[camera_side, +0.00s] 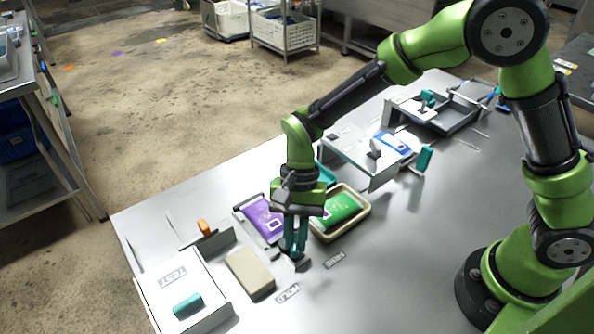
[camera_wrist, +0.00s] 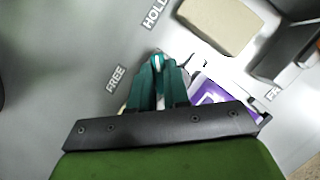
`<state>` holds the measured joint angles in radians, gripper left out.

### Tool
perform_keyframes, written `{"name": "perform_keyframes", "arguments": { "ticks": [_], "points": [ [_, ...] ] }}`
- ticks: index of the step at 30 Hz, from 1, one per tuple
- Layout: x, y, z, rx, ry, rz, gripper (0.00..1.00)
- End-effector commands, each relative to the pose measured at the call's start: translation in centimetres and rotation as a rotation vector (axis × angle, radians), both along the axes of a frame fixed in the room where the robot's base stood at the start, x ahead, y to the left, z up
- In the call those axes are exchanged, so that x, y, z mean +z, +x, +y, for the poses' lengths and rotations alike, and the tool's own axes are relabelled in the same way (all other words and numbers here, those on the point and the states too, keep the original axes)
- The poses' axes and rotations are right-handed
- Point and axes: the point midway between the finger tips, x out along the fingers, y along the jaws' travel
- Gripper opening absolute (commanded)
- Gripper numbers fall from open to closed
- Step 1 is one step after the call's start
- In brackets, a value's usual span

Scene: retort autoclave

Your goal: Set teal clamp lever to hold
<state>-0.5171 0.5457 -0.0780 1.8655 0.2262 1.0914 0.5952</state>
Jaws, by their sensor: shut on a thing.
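My gripper (camera_side: 294,250) points down at the table and is shut on the teal clamp lever, which stands on a small dark base (camera_side: 291,259). The fingers hide most of the lever. In the wrist view the teal fingers (camera_wrist: 158,70) meet around a small pale and teal tip (camera_wrist: 157,60). A HOLD label (camera_side: 288,293) lies in front of the base, and a FREE label (camera_side: 334,260) lies to its right. The wrist view also shows HOLD (camera_wrist: 155,12) above the fingertips and FREE (camera_wrist: 115,79) to their left. The lever's exact angle is hard to tell.
A beige block (camera_side: 250,273) lies left of the gripper. A purple pouch (camera_side: 263,219) and a green pouch (camera_side: 340,208) in a beige tray (camera_side: 361,220) lie behind. A TEST box (camera_side: 165,295) with a teal handle (camera_side: 187,305) and an orange lever (camera_side: 204,227) stand left. The table's front right is clear.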

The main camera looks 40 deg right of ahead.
Motion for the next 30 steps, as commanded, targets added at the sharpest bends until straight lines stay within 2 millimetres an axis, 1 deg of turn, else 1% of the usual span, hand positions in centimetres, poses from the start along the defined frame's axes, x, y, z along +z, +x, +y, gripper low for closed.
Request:
{"name": "perform_keyframes", "arguments": {
  "ticks": [2, 3, 8, 16, 20, 23, 30],
  "points": [
    [0.1, 0.1, 0.0, -0.006, 0.001, -0.001, 0.0],
    [0.1, 0.1, 0.0, -0.007, 0.0, 0.0, 0.17],
    [0.1, 0.1, 0.0, -0.004, 0.0, 0.0, 0.41],
    [0.1, 0.0, 0.0, -0.002, 0.001, 0.001, 0.41],
    [0.8, 0.3, -0.2, -0.003, 0.001, 0.0, 0.41],
    [2.3, 0.8, -0.7, -0.003, 0.002, -0.004, 0.41],
    [7.6, 2.3, -2.3, -0.005, 0.002, -0.005, 0.41]
  ]
}}
